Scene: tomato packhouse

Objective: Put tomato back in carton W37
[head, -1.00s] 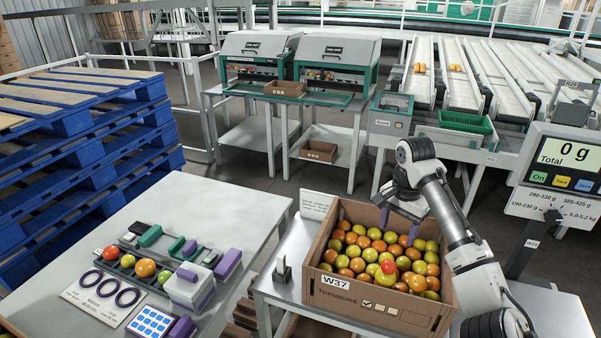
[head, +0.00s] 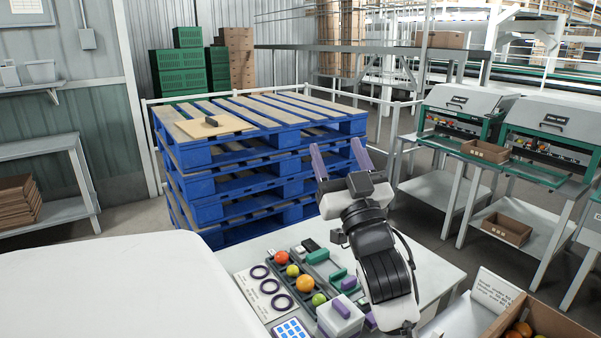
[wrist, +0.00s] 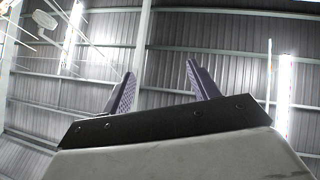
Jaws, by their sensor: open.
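My gripper (head: 340,162) is raised over the far side of the grey side table, with its two purple fingers pointing up, apart and empty. The wrist view also shows the spread fingers (wrist: 160,80), with only wall and roof behind them. On the table a dark tray holds a red tomato (head: 281,257), a small yellow-green one (head: 292,270), an orange one (head: 305,284) and a green one (head: 318,299).
Blue pallets (head: 250,190) stand behind the table, with a board (head: 214,125) on top. A white surface (head: 110,300) fills the lower left. Sorting machines stand at the right.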

